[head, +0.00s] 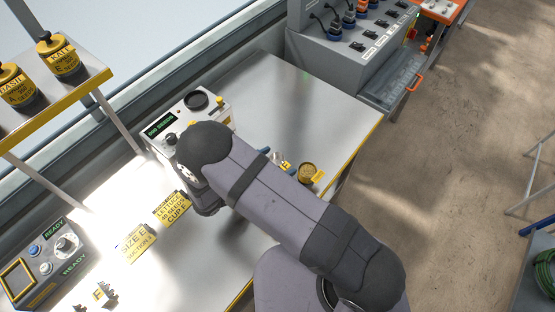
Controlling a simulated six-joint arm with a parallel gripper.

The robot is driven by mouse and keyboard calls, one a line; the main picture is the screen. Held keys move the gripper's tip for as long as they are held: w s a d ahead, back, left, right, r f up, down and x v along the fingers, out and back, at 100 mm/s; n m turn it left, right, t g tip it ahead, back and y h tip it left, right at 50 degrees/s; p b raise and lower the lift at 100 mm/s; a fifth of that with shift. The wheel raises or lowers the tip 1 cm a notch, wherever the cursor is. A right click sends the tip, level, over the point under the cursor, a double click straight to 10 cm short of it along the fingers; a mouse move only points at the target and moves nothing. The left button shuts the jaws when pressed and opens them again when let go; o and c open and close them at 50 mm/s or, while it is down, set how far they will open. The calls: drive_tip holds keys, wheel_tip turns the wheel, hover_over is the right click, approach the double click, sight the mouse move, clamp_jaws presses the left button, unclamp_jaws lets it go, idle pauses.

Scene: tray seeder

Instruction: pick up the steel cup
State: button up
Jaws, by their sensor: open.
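A small silvery thing (277,158) stands on the pale bench top, just past the upper edge of my arm. It may be the steel cup, but my arm partly covers it and it is too small to be sure. A round brass-coloured dish (307,172) with a yellow tag is right beside it. My arm reaches from the lower right across the bench and bends at the upper left. My gripper is hidden behind the arm, so its place relative to the cup does not show.
A panel box (188,117) with a green display stands at the bench's back. Yellow cards (172,208) lie left of my arm, with a control box (42,262) at lower left. A shelf (85,80) holds yellow-labelled jars. The bench's right part is clear.

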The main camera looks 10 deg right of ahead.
drive_tip(key=shift+w+d+f, duration=0.1)
drive_tip(key=c, duration=1.2)
drive_tip(key=shift+o, duration=0.2)
drive_tip(key=shift+r, duration=0.2)
wheel_tip(320, 180, up, 10)
drive_tip(key=b, duration=0.2)
drive_tip(key=shift+f, duration=0.15)
